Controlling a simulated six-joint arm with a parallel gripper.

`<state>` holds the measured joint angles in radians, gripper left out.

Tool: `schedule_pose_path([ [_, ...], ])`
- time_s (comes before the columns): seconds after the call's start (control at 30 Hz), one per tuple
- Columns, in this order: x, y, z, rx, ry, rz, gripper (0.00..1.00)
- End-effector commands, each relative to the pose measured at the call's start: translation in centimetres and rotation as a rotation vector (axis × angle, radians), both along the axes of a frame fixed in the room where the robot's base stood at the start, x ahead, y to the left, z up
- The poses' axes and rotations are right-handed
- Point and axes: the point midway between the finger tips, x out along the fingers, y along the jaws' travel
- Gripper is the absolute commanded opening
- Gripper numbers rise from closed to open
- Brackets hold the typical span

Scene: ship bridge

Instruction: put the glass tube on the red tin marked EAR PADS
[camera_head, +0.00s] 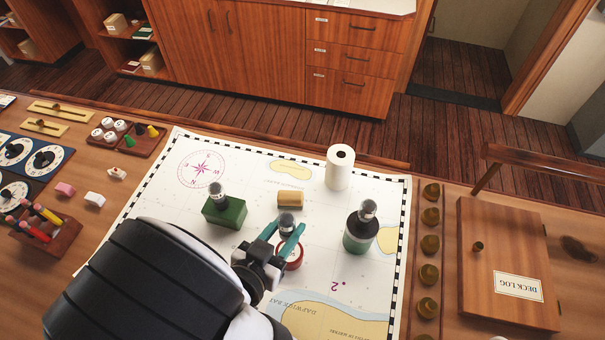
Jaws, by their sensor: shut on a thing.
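My gripper (289,232) has teal fingers and is shut on a glass tube (287,221) with a dark lower part. The tube is upright over a small round red tin (294,262) with a pale top, on the chart. My fingers hide the tube's lower end and part of the tin, so I cannot tell whether they touch. No marking on the tin can be read. Similar glass-topped pieces stand on a green box (224,217) to the left and on a dark green round container (357,243) to the right.
A tan cylinder (290,198) lies just behind the gripper. A white roll (340,168) stands at the chart's back edge. A row of brass pieces (430,217) and a deck log box (505,262) are at right. The chart's front right (345,290) is clear.

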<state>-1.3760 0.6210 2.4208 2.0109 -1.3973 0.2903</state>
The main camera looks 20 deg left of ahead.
Motion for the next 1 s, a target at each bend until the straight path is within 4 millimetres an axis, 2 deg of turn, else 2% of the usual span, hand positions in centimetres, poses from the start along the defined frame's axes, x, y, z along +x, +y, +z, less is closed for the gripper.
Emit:
schedule_pose_path([
  [0.03,-0.1,-0.2,-1.2,-0.008,0.002,-0.001,0.0],
  [0.3,-0.1,-0.1,-6.4,-0.003,0.002,-0.003,0.0],
  [0.7,-0.1,-0.1,-7.3,0.001,0.002,-0.002,0.0],
  [0.73,-0.1,-0.1,-7.3,0.001,0.002,-0.002,0.43],
  [0.87,-0.1,-0.1,-7.3,0.001,0.002,-0.003,0.66],
  [0.9,-0.1,-0.1,-7.2,0.001,0.002,-0.002,0.69],
  [1.0,-0.1,-0.1,-7.2,0.001,0.002,-0.002,0.69],
])
